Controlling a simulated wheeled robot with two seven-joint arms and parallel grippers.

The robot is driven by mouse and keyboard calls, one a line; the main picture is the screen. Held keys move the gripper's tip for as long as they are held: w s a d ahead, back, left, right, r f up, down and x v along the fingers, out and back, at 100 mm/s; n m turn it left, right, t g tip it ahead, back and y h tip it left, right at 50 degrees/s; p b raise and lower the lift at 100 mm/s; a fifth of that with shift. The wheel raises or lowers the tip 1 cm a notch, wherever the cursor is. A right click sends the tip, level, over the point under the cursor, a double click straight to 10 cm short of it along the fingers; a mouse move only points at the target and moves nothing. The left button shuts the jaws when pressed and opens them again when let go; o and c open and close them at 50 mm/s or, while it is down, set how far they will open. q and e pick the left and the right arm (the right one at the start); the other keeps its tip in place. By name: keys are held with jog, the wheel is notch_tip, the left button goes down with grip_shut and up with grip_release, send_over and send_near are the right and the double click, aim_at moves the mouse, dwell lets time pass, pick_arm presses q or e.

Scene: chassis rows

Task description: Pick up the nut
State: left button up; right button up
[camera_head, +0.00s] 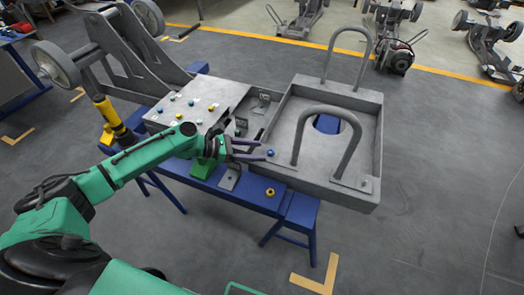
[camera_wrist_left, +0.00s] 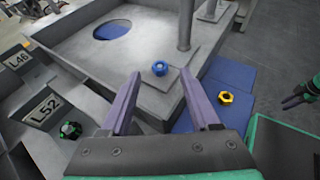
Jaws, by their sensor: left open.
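A blue nut (camera_head: 270,153) sits on the grey foot plate at the near-left corner of the chassis tray. It also shows in the left wrist view (camera_wrist_left: 159,68), just beyond and between my fingertips. A yellow nut (camera_head: 270,192) lies on the blue bench in front of the tray; the left wrist view shows it to the right of my fingers (camera_wrist_left: 226,98). My left gripper (camera_head: 263,150) is open and empty, its two purple fingers pointing at the blue nut. My right gripper (camera_wrist_left: 298,97) shows partly at the right edge of the left wrist view; its jaws are unclear.
The grey chassis tray (camera_head: 375,150) has raised walls and two tube hoops (camera_head: 345,120). A panel (camera_head: 205,92) with several coloured nuts stands left of it. Bins labelled L46 and L52 (camera_wrist_left: 45,108) lie left of my gripper; one holds a green nut (camera_wrist_left: 70,130).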

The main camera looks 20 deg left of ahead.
pick_arm(q)
jog(key=shift+x, duration=1.45)
grip_shut()
jog(key=shift+s, duration=0.1)
